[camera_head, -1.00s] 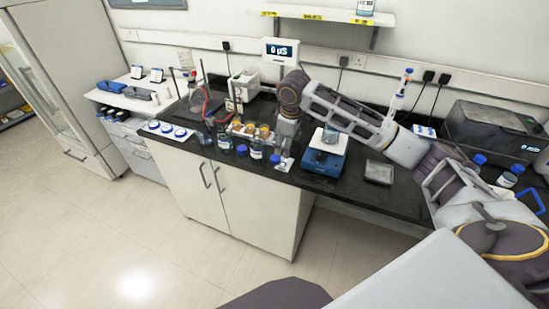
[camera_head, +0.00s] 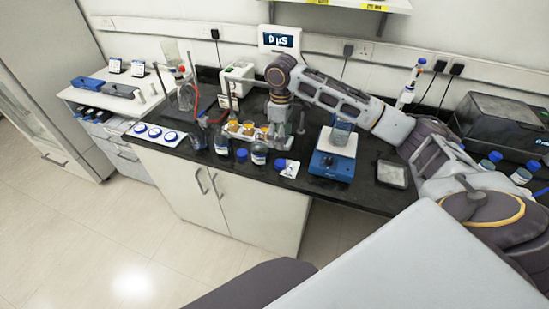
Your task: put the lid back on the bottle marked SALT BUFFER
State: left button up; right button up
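Several small bottles stand near the front edge of the black counter; their labels are too small to read, so I cannot tell which says SALT BUFFER. One labelled bottle (camera_head: 259,153) stands just in front of my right gripper (camera_head: 277,142). Another bottle (camera_head: 222,146) stands to its left. A blue lid (camera_head: 241,155) shows between them; I cannot tell what it rests on. Another blue lid (camera_head: 280,163) is beside a white card (camera_head: 290,170), right of the labelled bottle. My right gripper points down; its fingertips are small and partly hidden among the glassware. My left gripper is out of view.
A rack with amber vessels (camera_head: 240,130) is left of the gripper. Capped bottles (camera_head: 490,161) stand at the far right.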

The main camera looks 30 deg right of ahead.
jog(key=shift+r, duration=0.2)
jog(key=shift+s, duration=0.1)
jog(key=shift+f, duration=0.1)
send_over(280, 162)
jog(key=shift+s+a+f, duration=0.1)
jog(key=shift+f, duration=2.05)
jog(key=shift+a+f, duration=0.1)
jog(key=shift+f, duration=2)
jog(key=shift+p, duration=0.3)
jog(key=shift+d+f+p, duration=0.2)
jog(key=shift+f+p, duration=0.25)
jog(key=shift+f, duration=2.15)
